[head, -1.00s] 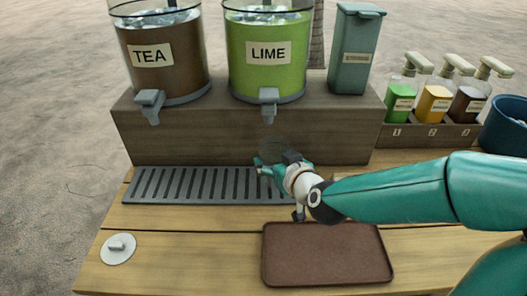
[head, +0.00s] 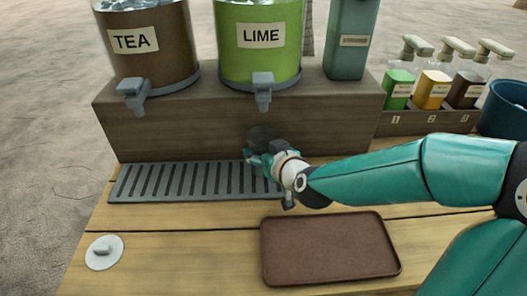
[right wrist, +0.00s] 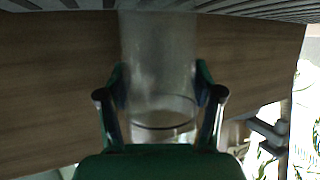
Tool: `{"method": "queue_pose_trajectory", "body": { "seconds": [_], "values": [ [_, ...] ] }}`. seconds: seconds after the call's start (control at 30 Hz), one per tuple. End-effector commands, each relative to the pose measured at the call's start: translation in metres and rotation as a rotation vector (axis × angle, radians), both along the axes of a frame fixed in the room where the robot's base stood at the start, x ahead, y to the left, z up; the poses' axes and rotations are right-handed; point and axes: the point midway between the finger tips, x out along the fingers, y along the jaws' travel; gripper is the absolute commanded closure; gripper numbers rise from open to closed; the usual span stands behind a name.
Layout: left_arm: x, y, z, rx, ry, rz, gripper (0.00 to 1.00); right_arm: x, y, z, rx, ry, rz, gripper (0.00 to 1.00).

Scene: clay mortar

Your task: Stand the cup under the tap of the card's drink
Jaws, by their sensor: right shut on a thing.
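My right gripper (head: 259,161) is shut on a clear cup (head: 263,136), just in front of the wooden riser and over the right end of the drip tray (head: 150,182). The cup sits below the lime tap (head: 263,92); from here I cannot tell whether it touches the tray. In the right wrist view the fingers (right wrist: 160,98) close on both sides of the see-through cup (right wrist: 157,55). The brown tea dispenser (head: 152,60) and its tap (head: 133,95) are on the left, the green lime dispenser (head: 260,65) beside it. No readable card shows. My left gripper is out of view.
A brown tray (head: 330,250) lies at the front, with a round white lid (head: 104,252) to its left. A grey-green canister (head: 350,45) stands on the riser (head: 200,130). Several pump bottles (head: 435,88) and a blue bin (head: 507,108) are at the right.

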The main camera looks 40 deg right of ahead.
Motion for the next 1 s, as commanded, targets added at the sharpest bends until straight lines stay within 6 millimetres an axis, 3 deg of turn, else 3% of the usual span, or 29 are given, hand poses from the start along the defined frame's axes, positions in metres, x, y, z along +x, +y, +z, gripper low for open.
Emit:
{"method": "queue_pose_trajectory", "body": {
  "seconds": [0.13, 0.17, 0.3, 0.73, 1.0],
  "values": [
    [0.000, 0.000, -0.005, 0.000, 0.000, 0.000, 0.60, 0.000, 0.000, -0.005, 0.000, 0.000, 0.000, 0.72],
    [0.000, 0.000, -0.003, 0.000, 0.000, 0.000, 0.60, 0.000, 0.000, -0.003, 0.000, 0.000, 0.000, 0.29],
    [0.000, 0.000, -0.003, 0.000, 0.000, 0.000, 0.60, 0.000, 0.000, -0.003, 0.000, 0.000, 0.000, 0.09],
    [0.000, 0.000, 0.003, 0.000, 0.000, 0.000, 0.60, 0.000, -0.001, 0.003, 0.001, 0.000, -0.001, 0.09],
    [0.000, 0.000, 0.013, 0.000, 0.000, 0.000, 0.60, -0.039, 0.005, 0.021, 0.000, -0.003, -0.001, 0.09]
  ]
}}
